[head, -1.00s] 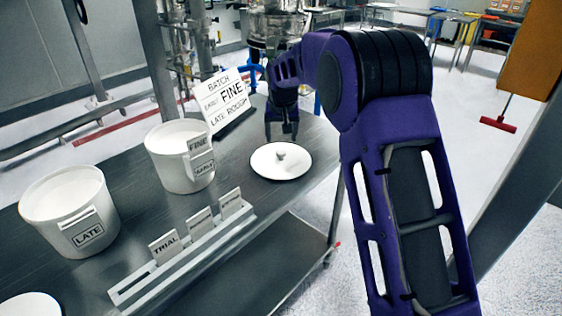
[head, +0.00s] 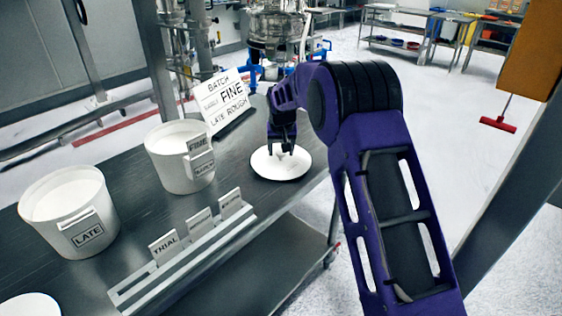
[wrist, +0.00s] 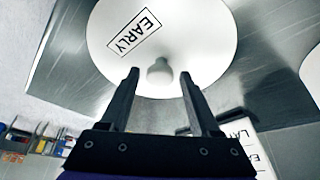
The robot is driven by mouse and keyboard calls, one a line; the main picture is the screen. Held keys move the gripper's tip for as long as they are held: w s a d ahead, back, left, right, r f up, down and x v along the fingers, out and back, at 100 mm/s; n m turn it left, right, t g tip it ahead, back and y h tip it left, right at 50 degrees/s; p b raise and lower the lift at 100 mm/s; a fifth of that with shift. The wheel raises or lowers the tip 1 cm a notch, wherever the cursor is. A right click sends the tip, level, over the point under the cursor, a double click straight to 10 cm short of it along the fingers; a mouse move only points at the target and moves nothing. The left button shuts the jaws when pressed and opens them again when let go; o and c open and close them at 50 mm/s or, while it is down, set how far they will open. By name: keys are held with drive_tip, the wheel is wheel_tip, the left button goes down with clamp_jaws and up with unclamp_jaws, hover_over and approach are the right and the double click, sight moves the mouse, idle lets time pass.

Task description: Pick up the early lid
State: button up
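The early lid (head: 268,170) is a white round disc with a knob, lying on the steel table beyond the card rail. My gripper (head: 284,148) is pointed down just over the lid. In the wrist view my gripper (wrist: 160,75) is open, its two dark fingers on either side of the knob's line and apart from it. The exact height above the knob is hard to tell.
A white tub marked FINE (head: 168,165) and a tub marked LATE (head: 55,225) stand to the left. A batch sign (head: 225,98) stands behind the lid. A rail with cards (head: 185,262) lies in front. Another white lid (head: 30,306) is at the bottom left.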

clamp_jaws()
